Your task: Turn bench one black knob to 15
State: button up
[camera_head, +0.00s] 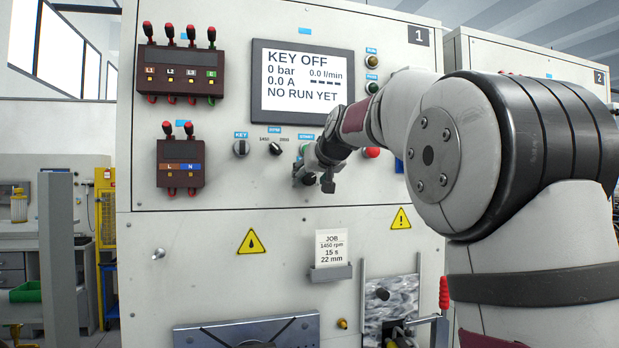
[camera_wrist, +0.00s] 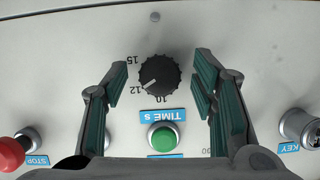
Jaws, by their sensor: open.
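The black knob (camera_wrist: 160,75) is on the grey panel in the wrist view, with marks 10, 12 and 15 around it and a TIME s label beside it. Its white pointer line is toward the 12 mark. My gripper (camera_wrist: 161,88) is open, with one dark green-padded finger on each side of the knob and a gap on both sides. In the head view my gripper (camera_head: 318,178) is at the panel of bench one (camera_head: 220,225), below the START label, and it largely hides the knob.
A green button (camera_wrist: 163,137) is close to the knob, between the fingers. A red STOP button (camera_wrist: 11,153) and the KEY switch (camera_wrist: 300,127) are at the sides. The screen (camera_head: 302,82) reads KEY OFF. A job card (camera_head: 332,248) reads 1450 rpm, 15 s, 22 mm.

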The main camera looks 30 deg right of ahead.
jog(key=c, duration=1.2)
jog(key=shift+o, duration=0.2)
jog(key=m+y+b, duration=0.2)
jog(key=m+b, duration=0.1)
jog(key=shift+d+f+m+t, duration=0.2)
jog(key=shift+m+t, duration=0.1)
jog(key=shift+t, duration=0.1)
jog(key=m+t+y+b, duration=0.1)
jog(key=m+y+b, duration=0.1)
jog(key=m+b, duration=0.1)
jog(key=shift+m+t+y+b, duration=0.3)
jog(key=shift+m+y+b, duration=0.2)
jog(key=shift+m+b, duration=0.5)
